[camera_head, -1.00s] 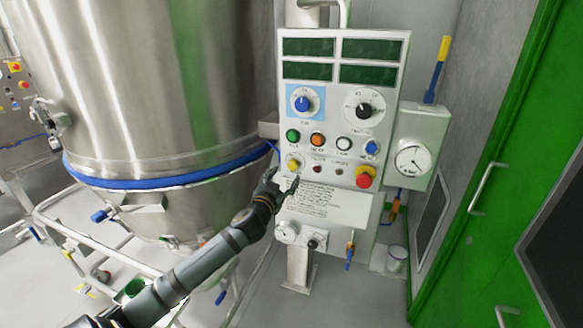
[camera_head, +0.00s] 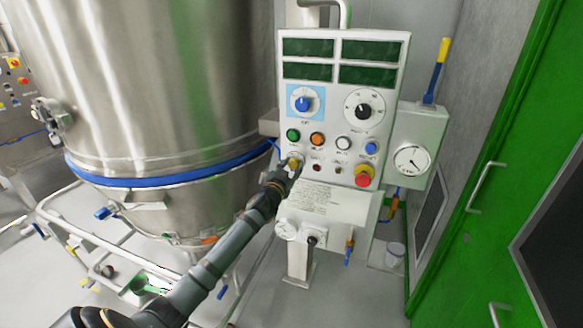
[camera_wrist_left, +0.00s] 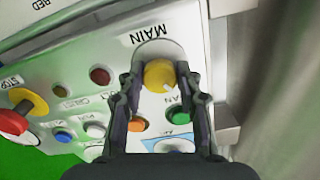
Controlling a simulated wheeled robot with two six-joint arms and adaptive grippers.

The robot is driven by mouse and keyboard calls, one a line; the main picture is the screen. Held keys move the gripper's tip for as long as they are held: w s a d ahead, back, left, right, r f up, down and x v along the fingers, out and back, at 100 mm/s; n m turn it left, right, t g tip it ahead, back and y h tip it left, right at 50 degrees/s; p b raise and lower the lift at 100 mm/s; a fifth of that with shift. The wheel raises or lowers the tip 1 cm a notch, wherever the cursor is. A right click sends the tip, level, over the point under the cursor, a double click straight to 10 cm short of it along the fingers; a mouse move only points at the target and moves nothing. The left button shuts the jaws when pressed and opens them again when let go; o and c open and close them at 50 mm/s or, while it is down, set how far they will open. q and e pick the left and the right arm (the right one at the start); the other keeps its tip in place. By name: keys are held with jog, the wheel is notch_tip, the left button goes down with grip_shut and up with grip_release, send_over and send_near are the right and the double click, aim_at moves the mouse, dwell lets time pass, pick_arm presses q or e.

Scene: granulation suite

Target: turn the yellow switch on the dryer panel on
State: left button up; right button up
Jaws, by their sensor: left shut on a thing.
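The dryer panel (camera_head: 319,109) is a white upright box with dark green displays, dials and coloured buttons. The yellow switch (camera_head: 294,162) is at the panel's lower left, below the green button. In the left wrist view the yellow switch (camera_wrist_left: 159,75) is a round knob under the word MAIN, between my fingers. My left gripper (camera_head: 289,168) is at the switch, and its two fingers (camera_wrist_left: 160,84) are shut on the knob's sides. The fingers hide part of the switch in the head view. My right gripper is not in view.
A red button on a yellow base (camera_head: 364,176) is at the panel's lower right. A gauge box (camera_head: 416,152) is on the right, beside a green door (camera_head: 480,150). A large steel vessel (camera_head: 150,80) stands on the left.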

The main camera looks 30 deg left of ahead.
pick_arm(q)
jog(key=shift+c, duration=1.3)
jog(key=m+p, duration=0.2)
jog(key=m, duration=0.3)
jog(key=shift+r, duration=0.15)
jog(key=m+p, duration=0.2)
jog(key=m, duration=0.1)
jog(key=shift+m, duration=0.3)
jog(key=shift+m+p, duration=0.7)
jog(key=shift+m, duration=0.8)
jog(key=o, duration=1.2)
jog(key=shift+c, duration=0.2)
